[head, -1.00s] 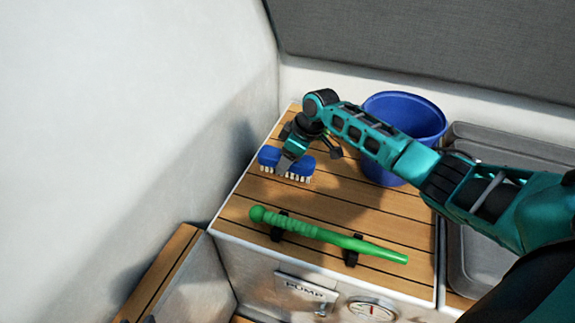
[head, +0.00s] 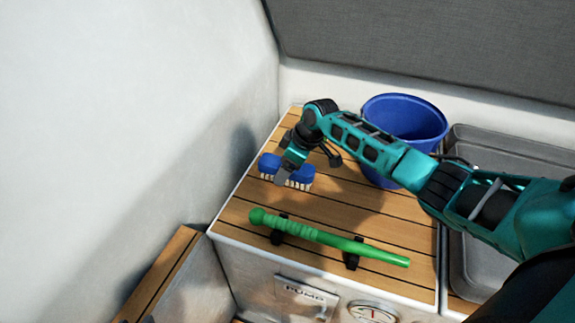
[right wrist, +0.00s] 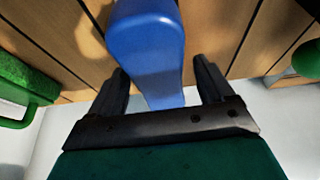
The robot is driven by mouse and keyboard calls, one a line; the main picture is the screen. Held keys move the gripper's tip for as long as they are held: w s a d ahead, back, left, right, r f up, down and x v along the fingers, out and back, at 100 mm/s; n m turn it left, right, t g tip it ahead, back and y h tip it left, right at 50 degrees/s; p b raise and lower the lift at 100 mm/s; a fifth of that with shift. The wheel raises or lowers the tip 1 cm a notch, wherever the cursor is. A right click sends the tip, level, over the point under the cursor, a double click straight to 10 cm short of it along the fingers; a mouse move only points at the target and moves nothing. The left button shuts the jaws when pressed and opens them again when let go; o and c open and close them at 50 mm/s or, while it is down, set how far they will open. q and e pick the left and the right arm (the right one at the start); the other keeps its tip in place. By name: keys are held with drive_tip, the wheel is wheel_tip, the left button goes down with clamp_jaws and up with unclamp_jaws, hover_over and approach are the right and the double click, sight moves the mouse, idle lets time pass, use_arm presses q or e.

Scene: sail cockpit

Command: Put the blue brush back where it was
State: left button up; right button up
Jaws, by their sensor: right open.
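The blue brush (head: 303,174) with pale bristles sits on the wooden slatted top, bristles down, near its left edge. My right gripper (head: 284,176) is at the brush and hides its middle in the head view. In the right wrist view the blue brush body (right wrist: 147,45) lies between the two open fingers of my right gripper (right wrist: 160,78), with a gap on each side. Whether the bristles rest flat on the wood is hard to tell. My left gripper is not in view.
A green handle (head: 330,238) lies in black clips along the front of the wooden top (head: 240,203). A blue bucket (head: 405,115) stands behind my right arm. A grey tray (head: 520,150) is at the right. A pale wall (head: 130,110) rises at the left.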

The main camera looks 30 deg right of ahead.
drive_tip(key=shift+d+r, duration=0.1)
drive_tip(key=shift+r, duration=0.35)
use_arm(q)
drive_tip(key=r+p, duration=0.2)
drive_tip(key=p, duration=0.1)
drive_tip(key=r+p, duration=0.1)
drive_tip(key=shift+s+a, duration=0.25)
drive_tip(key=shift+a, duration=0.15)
use_arm(e)
drive_tip(key=v, duration=1.1)
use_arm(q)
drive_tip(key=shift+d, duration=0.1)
use_arm(e)
drive_tip(key=shift+s, duration=0.15)
